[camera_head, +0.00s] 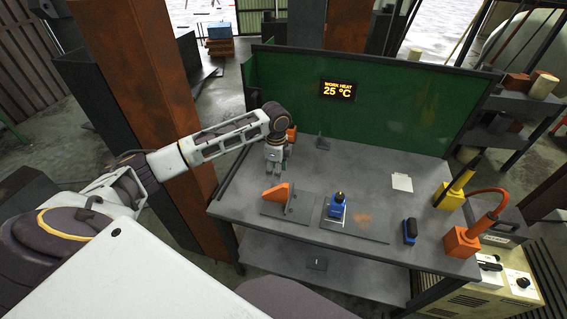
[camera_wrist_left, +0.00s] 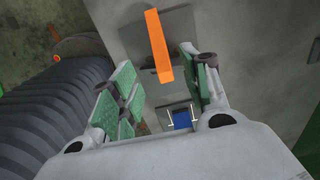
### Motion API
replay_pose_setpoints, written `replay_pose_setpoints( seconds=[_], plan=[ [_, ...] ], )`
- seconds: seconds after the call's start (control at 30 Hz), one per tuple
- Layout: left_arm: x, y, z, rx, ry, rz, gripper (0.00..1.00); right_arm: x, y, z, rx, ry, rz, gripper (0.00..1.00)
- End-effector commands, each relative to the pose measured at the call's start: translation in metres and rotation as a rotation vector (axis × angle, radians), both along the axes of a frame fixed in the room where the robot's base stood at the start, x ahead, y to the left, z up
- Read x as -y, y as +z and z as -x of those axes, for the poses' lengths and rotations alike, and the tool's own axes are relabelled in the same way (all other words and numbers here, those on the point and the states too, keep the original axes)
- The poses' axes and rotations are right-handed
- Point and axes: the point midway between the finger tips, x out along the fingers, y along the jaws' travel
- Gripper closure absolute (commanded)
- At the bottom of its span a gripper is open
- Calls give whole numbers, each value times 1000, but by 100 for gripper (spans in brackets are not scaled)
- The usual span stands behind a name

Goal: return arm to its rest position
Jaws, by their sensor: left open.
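My left arm comes in from the left in the head view. Its gripper (camera_head: 273,171) points down over the back left part of the grey workbench (camera_head: 370,170). The gripper is open, with nothing between its fingers. In the left wrist view, its green-padded fingers (camera_wrist_left: 163,95) stand apart. An orange wedge (camera_head: 277,192) stands on a grey plate in front of the gripper, apart from it. It also shows beyond the fingers in the left wrist view (camera_wrist_left: 158,45). A blue device with a dark top (camera_head: 338,205) sits on another plate to the right. My right gripper is not in view.
A green screen (camera_head: 400,105) with a temperature sign closes the bench's back. A blue-black tool (camera_head: 409,231), a yellow block (camera_head: 449,196) and an orange block with a hose (camera_head: 461,242) stand at the right. A rusty column (camera_head: 150,90) is close to my left arm.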

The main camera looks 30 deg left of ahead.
Motion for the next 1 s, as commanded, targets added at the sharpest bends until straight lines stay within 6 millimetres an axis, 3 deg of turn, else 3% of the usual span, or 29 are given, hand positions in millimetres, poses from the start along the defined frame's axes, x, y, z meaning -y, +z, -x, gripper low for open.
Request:
replay_pose_setpoints(
  seconds=[0.37, 1.0],
  plan=[
    [6, -4, 2, 3, 0, 2, 54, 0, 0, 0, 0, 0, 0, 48],
    [99, -50, 50, 63, 66, 71, 54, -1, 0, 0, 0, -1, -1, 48]
  ],
)
